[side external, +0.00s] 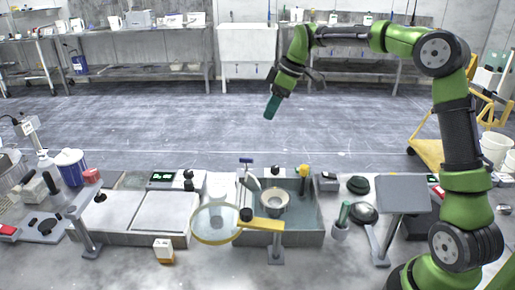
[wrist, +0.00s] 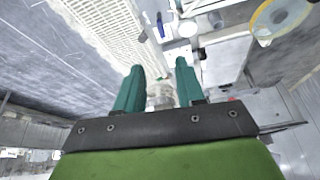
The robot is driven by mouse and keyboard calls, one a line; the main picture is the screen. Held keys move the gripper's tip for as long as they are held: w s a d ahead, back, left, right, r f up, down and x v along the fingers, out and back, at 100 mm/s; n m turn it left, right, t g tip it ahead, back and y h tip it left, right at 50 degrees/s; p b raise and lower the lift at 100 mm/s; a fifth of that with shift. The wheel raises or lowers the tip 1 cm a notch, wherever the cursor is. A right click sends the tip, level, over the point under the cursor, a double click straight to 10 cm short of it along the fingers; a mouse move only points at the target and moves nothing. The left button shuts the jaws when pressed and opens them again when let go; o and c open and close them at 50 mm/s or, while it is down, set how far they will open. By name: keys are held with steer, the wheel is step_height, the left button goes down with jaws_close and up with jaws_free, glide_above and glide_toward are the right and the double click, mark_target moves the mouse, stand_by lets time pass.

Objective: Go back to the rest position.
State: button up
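My gripper (side external: 272,106) is raised in the air above and behind the sink, well clear of the bench. In the wrist view its two teal fingers (wrist: 158,85) stand apart with a gap between them. No held object shows between the fingers; a blurred pale shape (wrist: 160,95) behind the gap is background on the bench. In the side view the fingers overlap, so the gap does not show there.
The bench holds a sink basin (side external: 312,222), a magnifier ring (side external: 215,238), flat platens (side external: 165,212), a grey panel on a stand (side external: 401,192) and a blue-white tub (side external: 72,167). A yellow cart (side external: 428,152) stands behind my arm. The floor behind the bench is open.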

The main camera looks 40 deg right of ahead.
steer(key=s+a+m+t, duration=0.1)
steer(key=s+a+m, duration=0.2)
steer(key=s, duration=0.6)
steer(key=s+a+m+t, duration=0.1)
steer(key=s+a+m, duration=0.2)
steer(key=s, duration=0.6)
steer(key=s+a+m+t, duration=0.1)
steer(key=s+a+m, duration=0.3)
steer(key=s, duration=0.5)
steer(key=shift+s+m+t+h, duration=0.3)
steer(key=shift+s+m+h, duration=0.1)
steer(key=shift+m, duration=0.3)
stand_by(2.7)
